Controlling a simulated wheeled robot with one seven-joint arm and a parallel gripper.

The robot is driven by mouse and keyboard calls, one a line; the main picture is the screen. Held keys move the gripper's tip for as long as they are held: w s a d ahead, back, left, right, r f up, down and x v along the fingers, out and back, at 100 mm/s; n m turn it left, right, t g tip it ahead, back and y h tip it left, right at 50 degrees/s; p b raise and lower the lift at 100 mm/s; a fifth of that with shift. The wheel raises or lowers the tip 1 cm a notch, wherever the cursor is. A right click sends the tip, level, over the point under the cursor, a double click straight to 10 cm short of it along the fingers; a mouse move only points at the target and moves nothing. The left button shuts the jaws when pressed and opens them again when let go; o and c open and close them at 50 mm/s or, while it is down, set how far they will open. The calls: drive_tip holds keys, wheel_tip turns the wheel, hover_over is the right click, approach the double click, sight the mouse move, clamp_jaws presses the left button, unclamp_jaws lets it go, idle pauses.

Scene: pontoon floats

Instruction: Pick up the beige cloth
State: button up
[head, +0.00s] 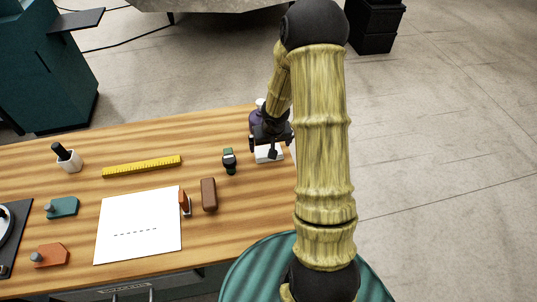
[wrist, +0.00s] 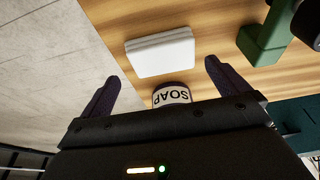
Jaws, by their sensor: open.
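The cloth is a folded, off-white pad (head: 266,156) lying flat near the right end of the wooden table in the head view.
A purple container (head: 255,118) stands close behind my gripper; its SOAP label (wrist: 172,96) shows between the fingers. A green and black item (head: 229,161) stands left of the cloth. A brown block (head: 209,194), white paper (head: 138,228) and yellow ruler (head: 142,167) lie farther left.

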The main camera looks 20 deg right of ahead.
drive_tip(key=b+x, duration=0.1)
drive_tip(key=x, duration=0.4)
drive_tip(key=shift+a+f, duration=0.15)
idle(0.6)
drive_tip(key=c, duration=0.8)
drive_tip(key=shift+r, duration=0.2)
wheel_tip(320, 180, up, 18)
drive_tip(key=p, duration=0.5)
drive_tip(key=shift+p, duration=0.4)
